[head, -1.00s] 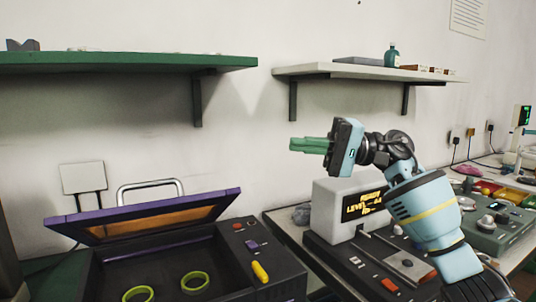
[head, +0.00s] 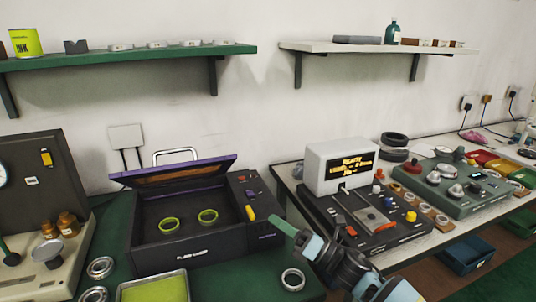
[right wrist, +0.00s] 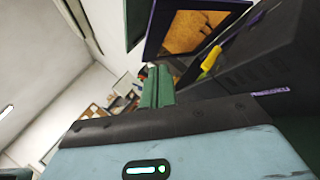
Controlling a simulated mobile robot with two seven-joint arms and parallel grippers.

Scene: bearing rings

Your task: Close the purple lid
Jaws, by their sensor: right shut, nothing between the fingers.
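The purple lid (head: 185,172) stands tilted open at the back of a dark box (head: 180,245), its orange-brown inner face towards me. In the right wrist view the shut green fingers (right wrist: 157,86) point towards the open lid (right wrist: 192,32), with the box to the right. I cannot tell whether the fingers touch the box. My left gripper is not in view.
A metal ring (head: 293,279) lies on the green table in front of the box. A green-filled tray (head: 155,290) stands at the front. A grey display unit (head: 341,166) and knobbed devices stand to the right. Shelves (head: 130,58) hang above. The air above the box is clear.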

